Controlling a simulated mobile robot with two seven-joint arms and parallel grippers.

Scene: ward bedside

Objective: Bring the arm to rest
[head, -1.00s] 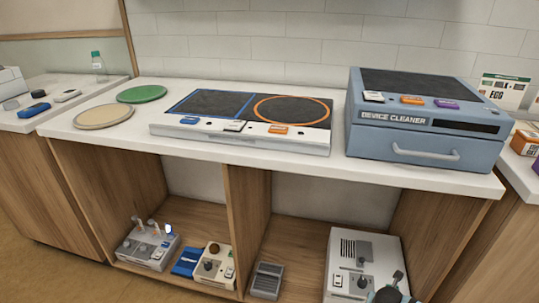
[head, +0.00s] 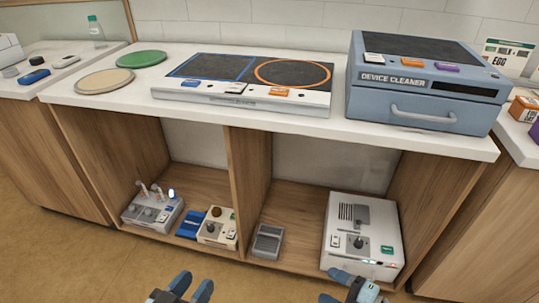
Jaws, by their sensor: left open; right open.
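My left gripper (head: 188,290) shows at the bottom edge, left of centre, with its two blue-grey fingers apart and nothing between them. My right gripper (head: 338,288) shows at the bottom edge, right of centre, in front of the lower shelf. Its fingers are apart and I see nothing held in it. Both grippers are low, in front of the cabinet, and most of both arms is out of view. The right gripper overlaps the lower front edge of the white device (head: 365,245) in the picture; I cannot tell the gap between them.
The counter (head: 250,118) carries a two-zone pad unit (head: 250,98), green (head: 141,59) and tan (head: 104,81) discs, and a blue device cleaner (head: 420,105). The open shelf below holds a knobbed grey device (head: 150,217), a cream device (head: 217,232) and a small grey box (head: 268,240).

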